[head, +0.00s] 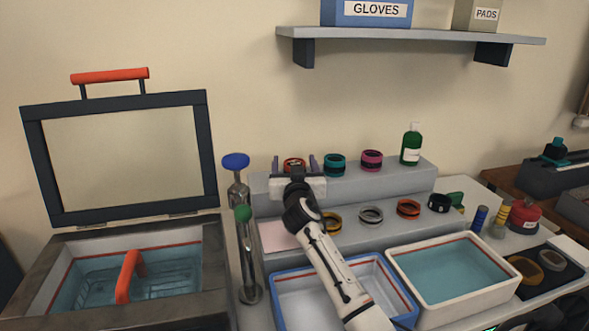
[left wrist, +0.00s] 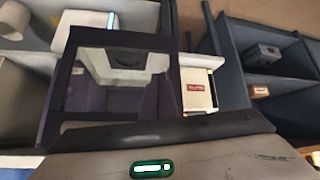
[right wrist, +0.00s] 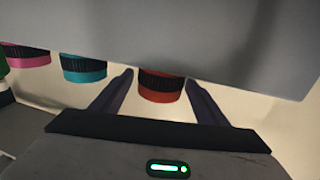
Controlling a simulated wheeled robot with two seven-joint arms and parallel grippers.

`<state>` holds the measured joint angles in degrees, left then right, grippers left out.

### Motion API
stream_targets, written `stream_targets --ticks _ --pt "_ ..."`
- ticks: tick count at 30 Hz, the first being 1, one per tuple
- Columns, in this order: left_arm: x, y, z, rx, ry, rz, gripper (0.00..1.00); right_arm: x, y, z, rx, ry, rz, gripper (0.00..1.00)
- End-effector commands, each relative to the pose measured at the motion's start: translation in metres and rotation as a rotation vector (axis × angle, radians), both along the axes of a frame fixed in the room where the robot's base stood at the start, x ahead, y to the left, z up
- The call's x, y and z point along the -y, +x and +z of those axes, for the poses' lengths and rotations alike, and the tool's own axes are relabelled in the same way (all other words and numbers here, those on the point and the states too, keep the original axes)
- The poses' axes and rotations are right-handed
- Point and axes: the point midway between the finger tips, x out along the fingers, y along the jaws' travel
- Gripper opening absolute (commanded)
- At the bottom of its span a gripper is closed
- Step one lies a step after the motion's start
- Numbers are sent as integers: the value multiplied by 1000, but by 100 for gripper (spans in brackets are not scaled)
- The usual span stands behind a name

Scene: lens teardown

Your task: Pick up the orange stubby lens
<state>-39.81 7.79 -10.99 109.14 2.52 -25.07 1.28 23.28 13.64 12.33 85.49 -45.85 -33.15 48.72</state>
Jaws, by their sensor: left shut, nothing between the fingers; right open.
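An orange-red stubby lens (head: 294,162) with a dark ribbed band stands on the upper step of the grey stand, at its left end. In the right wrist view the lens (right wrist: 160,88) is between the two fingers, with gaps on both sides. My right gripper (head: 294,168) is open around it and partly hides it in the head view. Another orange ring-like lens (head: 408,209) sits on the lower step. My left gripper (left wrist: 158,95) is shut and empty; only its wrist view shows it, and its fingertips are hard to make out.
A teal lens (head: 335,165) and a magenta lens (head: 371,160) stand to the right on the upper step, then a green bottle (head: 411,145). Yellow (head: 331,222) and silver (head: 370,215) rings are below. A wall shelf (head: 410,36) hangs above. An open-lidded tank (head: 60,250) is left.

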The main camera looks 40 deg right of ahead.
Motion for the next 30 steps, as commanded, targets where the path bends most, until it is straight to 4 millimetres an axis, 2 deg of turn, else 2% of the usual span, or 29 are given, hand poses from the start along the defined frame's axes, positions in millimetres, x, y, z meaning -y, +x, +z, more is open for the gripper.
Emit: stream_targets --ticks 2,7,16,25,30 --pt "0 3 7 7 -1 0 0 10 8 2 -3 -3 -2 67" --pt "0 11 11 24 -2 0 0 19 21 0 -1 -1 0 67" --pt "0 11 11 25 -2 1 0 21 24 0 -1 -1 0 67" --pt "0 7 8 16 0 1 0 21 24 0 -1 -1 0 20" --pt "0 5 7 12 0 2 0 21 24 1 1 -1 0 19"
